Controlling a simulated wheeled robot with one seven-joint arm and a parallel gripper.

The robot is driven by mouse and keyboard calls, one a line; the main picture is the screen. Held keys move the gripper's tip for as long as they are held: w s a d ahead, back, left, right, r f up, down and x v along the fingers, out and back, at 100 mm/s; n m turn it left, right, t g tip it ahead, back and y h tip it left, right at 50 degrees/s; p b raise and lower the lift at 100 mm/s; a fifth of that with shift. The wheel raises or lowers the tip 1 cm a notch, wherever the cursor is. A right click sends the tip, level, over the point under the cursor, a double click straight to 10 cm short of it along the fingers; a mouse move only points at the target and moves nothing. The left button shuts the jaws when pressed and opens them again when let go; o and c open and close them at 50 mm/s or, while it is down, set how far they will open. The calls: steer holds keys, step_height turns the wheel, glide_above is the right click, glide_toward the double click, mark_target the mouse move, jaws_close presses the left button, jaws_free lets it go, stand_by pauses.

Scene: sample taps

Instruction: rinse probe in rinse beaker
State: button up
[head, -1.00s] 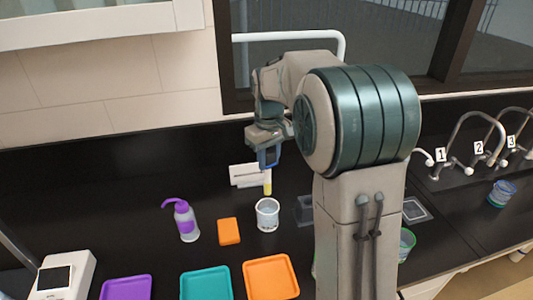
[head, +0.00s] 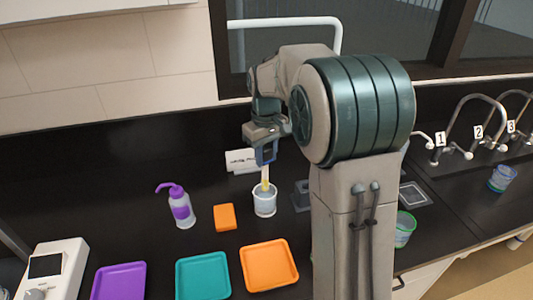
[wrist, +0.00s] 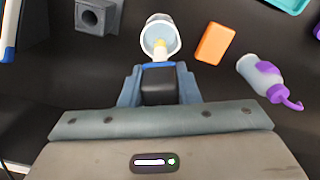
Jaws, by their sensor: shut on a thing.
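My gripper (head: 265,158) is shut on the probe, pointing down above the rinse beaker. The rinse beaker (head: 264,206) is a clear and white cup standing upright on the black bench.
An orange block (head: 225,217) and a purple-capped wash bottle (head: 181,211) stand left of the beaker. Purple (head: 119,284), teal (head: 204,275) and orange (head: 269,266) trays lie in front. A grey holder (head: 301,195) is to the right. A white card (head: 240,160) stands behind.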

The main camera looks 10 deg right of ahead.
mark_target(264, 178)
steer(key=shift+f+b, duration=0.45)
steer(key=shift+f, duration=0.35)
steer(key=shift+f+b, duration=2.4)
steer(key=shift+f, duration=1)
steer(key=shift+w+p, duration=0.3)
steer(key=shift+w, duration=0.1)
steer(key=shift+s+a, duration=0.4)
steer(key=shift+s+d, duration=0.1)
